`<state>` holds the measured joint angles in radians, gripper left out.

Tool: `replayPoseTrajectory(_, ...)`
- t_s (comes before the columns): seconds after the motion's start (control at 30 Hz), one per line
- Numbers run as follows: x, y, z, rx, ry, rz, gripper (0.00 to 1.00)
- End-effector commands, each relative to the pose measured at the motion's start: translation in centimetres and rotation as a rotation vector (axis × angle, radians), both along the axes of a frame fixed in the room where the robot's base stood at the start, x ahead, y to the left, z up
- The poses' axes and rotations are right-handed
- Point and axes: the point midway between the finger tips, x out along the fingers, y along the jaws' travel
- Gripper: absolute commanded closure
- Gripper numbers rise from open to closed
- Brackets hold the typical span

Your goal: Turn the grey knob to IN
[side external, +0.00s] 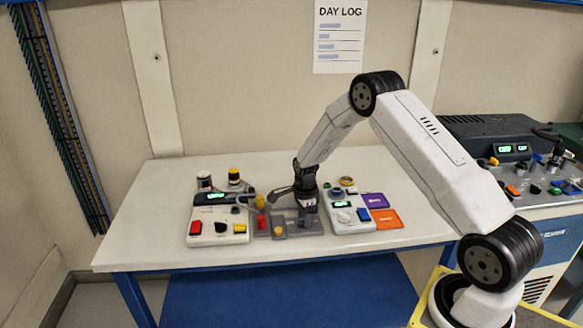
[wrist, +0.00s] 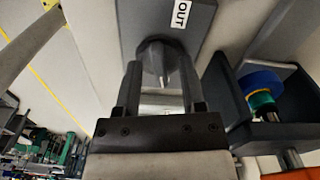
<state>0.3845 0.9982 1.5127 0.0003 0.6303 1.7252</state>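The grey knob (wrist: 158,62) sits on a dark grey panel (wrist: 205,20) in the wrist view, with a pale pointer line on it. A white label reading OUT (wrist: 180,14) is on the panel, above and right of the knob. No IN label can be read. My gripper (wrist: 160,80) has its fingers apart, one on each side of the knob; whether they touch it I cannot tell. In the side view my gripper (side external: 307,208) points down over the grey panel (side external: 310,231) mid-table and hides the knob.
A white control box (side external: 203,239) with a red button is to the left; another white box (side external: 352,226) with a blue button is close to the right. Purple (side external: 375,200) and orange (side external: 386,219) pieces lie beyond it. The table's front strip (side external: 200,257) is clear.

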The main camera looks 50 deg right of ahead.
Motion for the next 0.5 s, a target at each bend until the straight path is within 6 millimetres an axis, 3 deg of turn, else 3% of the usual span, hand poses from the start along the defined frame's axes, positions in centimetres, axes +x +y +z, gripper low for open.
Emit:
replayPoseTrajectory(0.27, 0.0, 0.0, 0.7, -0.001, -0.001, 0.000, 0.49)
replayPoseTrajectory(0.5, 0.0, 0.0, 2.9, -0.001, -0.002, 0.000, 0.49)
